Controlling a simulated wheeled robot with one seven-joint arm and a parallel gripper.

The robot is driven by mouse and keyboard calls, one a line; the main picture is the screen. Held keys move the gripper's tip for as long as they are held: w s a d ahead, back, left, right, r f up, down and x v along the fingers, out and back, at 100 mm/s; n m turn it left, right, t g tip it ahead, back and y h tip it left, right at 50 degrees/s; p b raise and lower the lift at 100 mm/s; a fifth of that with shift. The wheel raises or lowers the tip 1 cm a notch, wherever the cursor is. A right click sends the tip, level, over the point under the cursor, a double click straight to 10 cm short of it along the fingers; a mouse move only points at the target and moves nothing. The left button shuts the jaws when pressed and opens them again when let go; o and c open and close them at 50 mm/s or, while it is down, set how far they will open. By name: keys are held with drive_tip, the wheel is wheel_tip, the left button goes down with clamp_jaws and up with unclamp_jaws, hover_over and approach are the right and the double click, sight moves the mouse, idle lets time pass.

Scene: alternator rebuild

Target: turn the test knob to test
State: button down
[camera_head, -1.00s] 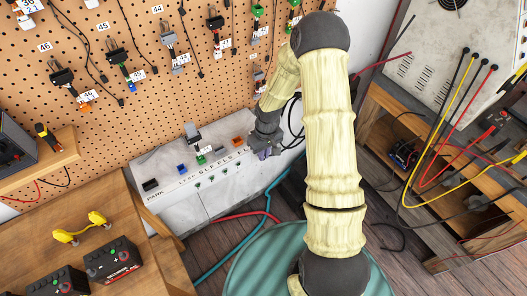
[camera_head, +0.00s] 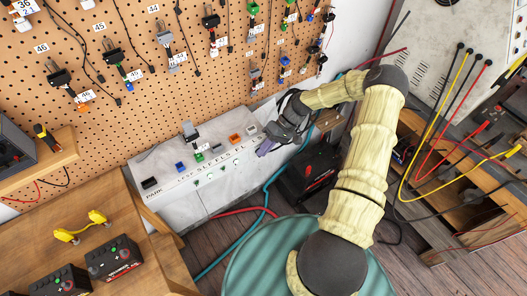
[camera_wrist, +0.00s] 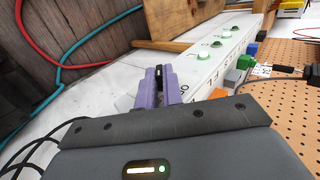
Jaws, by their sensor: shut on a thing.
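My gripper (camera_head: 265,148) is at the right end of the long white bench panel (camera_head: 200,206), reaching in from the right. In the wrist view, the purple fingers of my gripper (camera_wrist: 160,76) are shut on a small dark piece between their tips. It stands at the white panel's surface (camera_wrist: 196,70) and appears to be the test knob (camera_wrist: 159,73). The fingers hide most of it, so its pointer and any marking beside it cannot be read.
Green buttons (camera_head: 209,177), a blue block (camera_head: 181,167) and an orange block (camera_head: 235,139) sit on the panel. A pegboard (camera_head: 130,90) with hanging leads rises behind. A black battery-like box (camera_head: 310,172) and hoses lie on the floor right of the panel.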

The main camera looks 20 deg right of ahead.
drive_tip(key=shift+w+d+f+g+y+b, duration=0.1)
drive_tip(key=shift+d+f+g+y+b, duration=0.1)
drive_tip(key=shift+y+b, duration=0.45)
drive_tip(key=shift+w+d+f+g+y+b, duration=0.1)
drive_tip(key=shift+g+y+b, duration=0.1)
drive_tip(key=shift+y+b, duration=0.4)
drive_tip(key=shift+a+r, duration=0.1)
drive_tip(key=shift+s, duration=0.1)
drive_tip(key=c, duration=1.5)
unclamp_jaws()
drive_tip(key=shift+c, duration=0.2)
drive_tip(key=b+v, duration=0.4)
drive_tip(key=v, duration=1.3)
drive_tip(key=shift+d, duration=0.3)
